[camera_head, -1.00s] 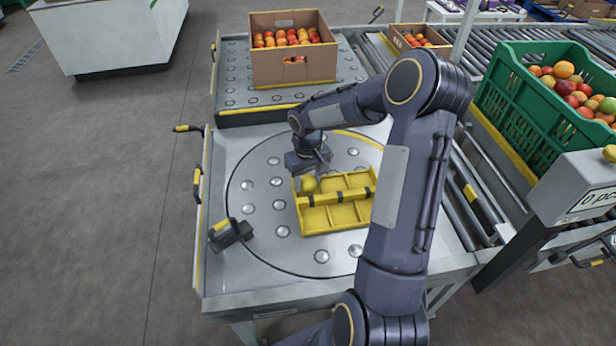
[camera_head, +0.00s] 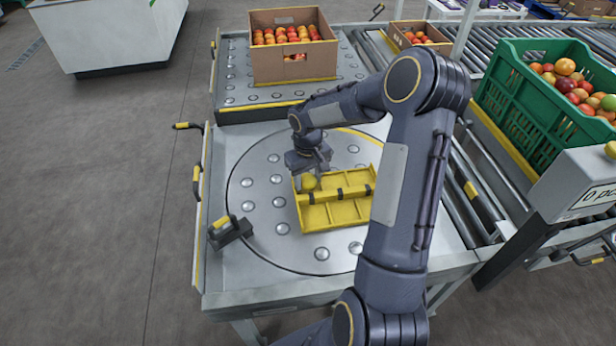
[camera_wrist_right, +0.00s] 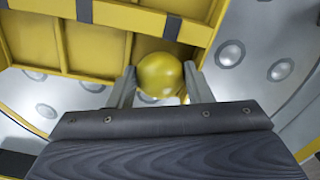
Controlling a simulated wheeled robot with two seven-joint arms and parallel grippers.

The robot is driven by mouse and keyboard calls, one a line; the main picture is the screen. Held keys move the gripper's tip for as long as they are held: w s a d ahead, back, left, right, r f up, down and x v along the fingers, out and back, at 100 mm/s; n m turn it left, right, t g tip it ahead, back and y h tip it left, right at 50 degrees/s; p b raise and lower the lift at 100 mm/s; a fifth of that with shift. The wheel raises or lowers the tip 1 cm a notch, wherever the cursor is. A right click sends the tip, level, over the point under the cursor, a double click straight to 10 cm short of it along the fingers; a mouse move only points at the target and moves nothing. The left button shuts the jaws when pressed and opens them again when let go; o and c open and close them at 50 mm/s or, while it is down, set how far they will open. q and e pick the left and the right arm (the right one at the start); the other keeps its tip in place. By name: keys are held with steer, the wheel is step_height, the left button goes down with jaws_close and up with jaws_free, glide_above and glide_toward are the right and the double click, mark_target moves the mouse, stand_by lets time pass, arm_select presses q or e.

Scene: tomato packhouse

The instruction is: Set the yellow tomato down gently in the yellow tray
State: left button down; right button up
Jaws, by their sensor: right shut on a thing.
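The yellow tomato (camera_head: 309,182) is between the fingers of my right gripper (camera_head: 312,175), at the far left corner of the yellow tray (camera_head: 336,216). In the right wrist view the tomato (camera_wrist_right: 160,75) sits between the two grey fingertips of the right gripper (camera_wrist_right: 157,84), which is shut on it. The tray's compartments and yellow dividers (camera_wrist_right: 101,50) show just beyond it. I cannot tell whether the tomato touches the tray floor. The tray lies on a round metal ball-studded plate (camera_head: 262,225). My left gripper is not in view.
A cardboard box of tomatoes (camera_head: 293,68) stands behind the table. A green crate of tomatoes (camera_head: 520,105) is at the right, beside a roller conveyor (camera_head: 490,190). A black block with a yellow handle (camera_head: 230,232) sits left of the tray. The plate's left side is otherwise clear.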

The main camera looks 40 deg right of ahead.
steer(key=shift+f, duration=0.3)
steer(key=o, duration=0.8)
steer(key=c, duration=0.3)
steer(key=shift+r, duration=0.15)
step_height(320, 180, up, 7)
steer(key=p, duration=0.5)
stand_by(0.5)
